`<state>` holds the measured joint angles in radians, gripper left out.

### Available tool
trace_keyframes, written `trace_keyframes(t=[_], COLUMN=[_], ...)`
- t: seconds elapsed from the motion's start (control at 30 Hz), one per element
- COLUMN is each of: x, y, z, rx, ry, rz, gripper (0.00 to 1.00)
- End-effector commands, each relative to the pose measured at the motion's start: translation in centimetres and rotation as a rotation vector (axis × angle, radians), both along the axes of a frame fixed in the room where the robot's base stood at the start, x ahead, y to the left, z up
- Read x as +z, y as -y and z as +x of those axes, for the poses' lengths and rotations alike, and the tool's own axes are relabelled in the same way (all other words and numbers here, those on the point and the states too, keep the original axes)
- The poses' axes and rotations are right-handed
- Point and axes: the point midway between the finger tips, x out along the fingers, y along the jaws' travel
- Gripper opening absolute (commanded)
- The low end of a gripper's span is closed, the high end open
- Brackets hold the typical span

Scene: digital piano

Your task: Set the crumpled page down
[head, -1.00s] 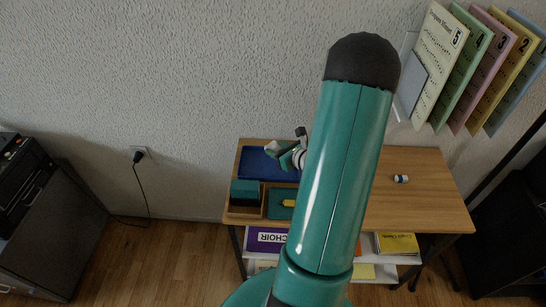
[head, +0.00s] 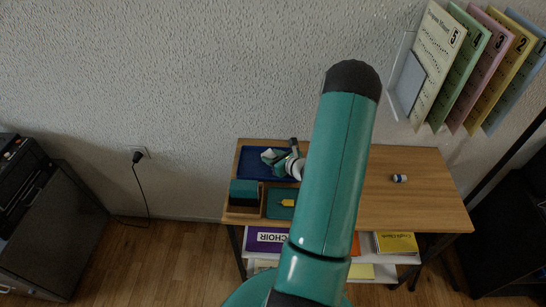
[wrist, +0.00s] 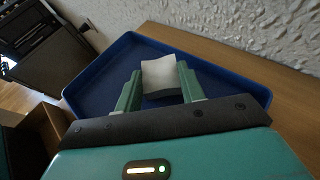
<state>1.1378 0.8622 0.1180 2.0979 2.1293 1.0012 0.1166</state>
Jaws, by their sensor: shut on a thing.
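The crumpled page (wrist: 161,77) is a white, creased piece between the two green fingers of my gripper (wrist: 160,92) in the wrist view. My gripper is shut on it, over the blue tray (wrist: 105,73). In the head view my gripper (head: 270,156) shows small at the back left of the wooden table, over the blue tray (head: 250,170). I cannot tell whether the page touches the tray floor. My arm hides part of the table.
A wooden box with dark green contents (head: 244,193) and a green mat with a yellow item (head: 275,208) stand in front of the tray. A small white and blue object (head: 400,178) lies at the right. The textured wall (head: 200,70) rises close behind.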

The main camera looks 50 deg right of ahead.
Motion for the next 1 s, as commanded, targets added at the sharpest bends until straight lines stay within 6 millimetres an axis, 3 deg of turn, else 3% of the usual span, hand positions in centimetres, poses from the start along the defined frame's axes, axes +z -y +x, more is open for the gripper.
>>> trace_keyframes(t=[0.03,0.07,0.17,0.57,1.0], x=[-0.2,-0.2,-0.2,0.2,3.5], y=[0.0,0.0,0.0,0.0,-0.9], z=[0.0,0.0,0.0,-0.4,-8.2], rx=[0.0,0.0,0.0,-0.001,-0.003], ry=[0.0,0.0,0.0,0.0,-0.001], rz=[0.001,0.0,0.0,0.0,-0.001], gripper=[0.18,0.41,0.6,0.61,0.61])
